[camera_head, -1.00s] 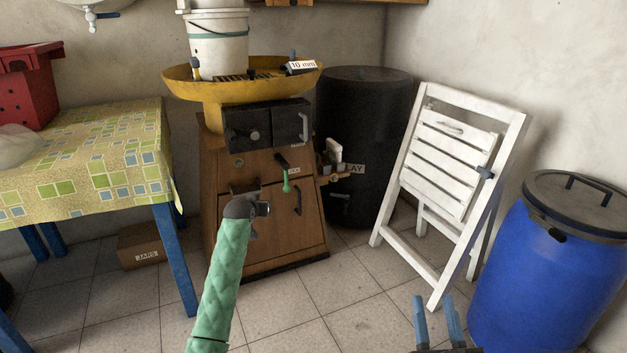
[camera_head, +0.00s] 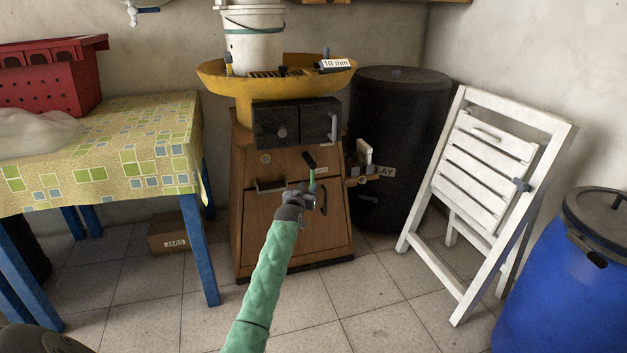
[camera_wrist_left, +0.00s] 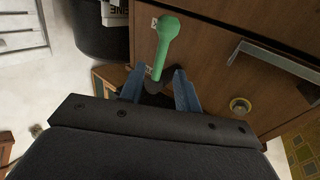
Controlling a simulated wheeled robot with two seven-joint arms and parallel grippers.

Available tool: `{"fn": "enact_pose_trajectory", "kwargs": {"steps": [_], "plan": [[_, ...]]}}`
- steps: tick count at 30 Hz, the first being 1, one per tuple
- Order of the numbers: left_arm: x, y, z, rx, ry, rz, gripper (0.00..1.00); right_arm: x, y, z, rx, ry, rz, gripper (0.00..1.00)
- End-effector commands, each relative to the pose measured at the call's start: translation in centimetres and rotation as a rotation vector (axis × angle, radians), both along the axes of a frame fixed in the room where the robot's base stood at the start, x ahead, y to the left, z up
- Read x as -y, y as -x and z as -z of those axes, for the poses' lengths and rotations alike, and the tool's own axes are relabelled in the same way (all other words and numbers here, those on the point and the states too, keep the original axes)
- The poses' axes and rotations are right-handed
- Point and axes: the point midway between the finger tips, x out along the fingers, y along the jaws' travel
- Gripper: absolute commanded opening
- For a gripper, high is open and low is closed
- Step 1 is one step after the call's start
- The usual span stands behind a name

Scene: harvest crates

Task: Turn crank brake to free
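The crank brake appears to be the small lever with a green handle (camera_head: 312,181) on the front of the wooden cabinet (camera_head: 292,232). My left gripper (camera_head: 312,193) is at the lever in the head view. Its blue fingers (camera_wrist_left: 157,82) are spread on either side of the lever, with gaps visible. Small labels near the lever are unreadable. My right gripper is out of view.
A black drawer unit (camera_head: 297,122) and yellow tray (camera_head: 225,85) are above. Bar handles (camera_head: 323,197) stick out from the cabinet front. A black barrel (camera_head: 400,110) and white folding chair (camera_head: 490,150) stand right, a cloth-covered table (camera_head: 120,130) left. Floor tiles in front are clear.

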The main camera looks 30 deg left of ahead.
Motion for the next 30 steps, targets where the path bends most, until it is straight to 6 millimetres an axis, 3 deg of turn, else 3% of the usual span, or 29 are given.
{"fn": "enact_pose_trajectory", "kwargs": {"steps": [15, 30], "plan": [[-1.7, -5.9, 0.1, -0.001, 0.0, 0.0, 0.33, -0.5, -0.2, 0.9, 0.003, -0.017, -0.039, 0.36], [-2.0, -7.1, 0.0, -0.002, 0.001, 0.0, 0.33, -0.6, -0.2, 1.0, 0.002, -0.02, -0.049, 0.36]]}}
